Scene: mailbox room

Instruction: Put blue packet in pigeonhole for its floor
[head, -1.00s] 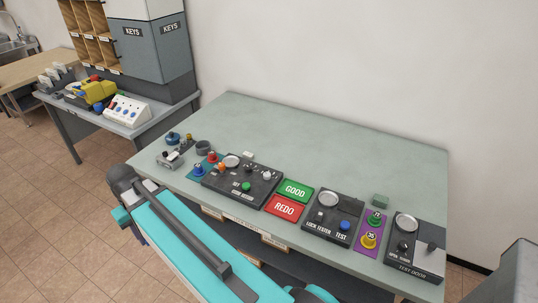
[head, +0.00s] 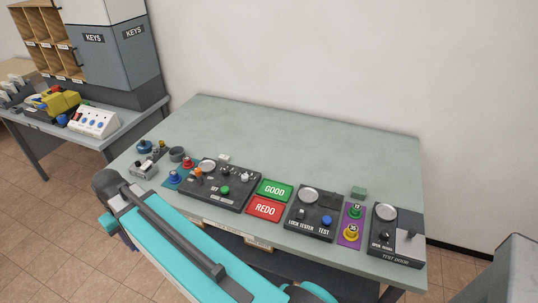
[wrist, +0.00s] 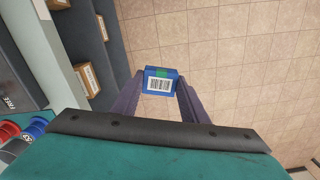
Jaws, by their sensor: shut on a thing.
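In the wrist view a small blue packet (wrist: 160,79) with a white barcode label and a green mark sits between the fingertips of my gripper (wrist: 160,90). The gripper is shut on it, and tiled floor lies behind it. In the head view my turquoise arm crosses the lower left, and neither gripper nor packet can be made out. Wooden pigeonholes (head: 46,40) stand at the upper left of the head view, left of a grey KEYS cabinet. Their small labels cannot be read.
A long grey-green workbench (head: 300,140) carries tester panels, a green GOOD pad (head: 274,191) and a red REDO pad (head: 265,208). A side desk at left holds a yellow device (head: 60,102) and a white button box (head: 94,122). Cardboard boxes (wrist: 88,78) sit on a shelf beside the gripper.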

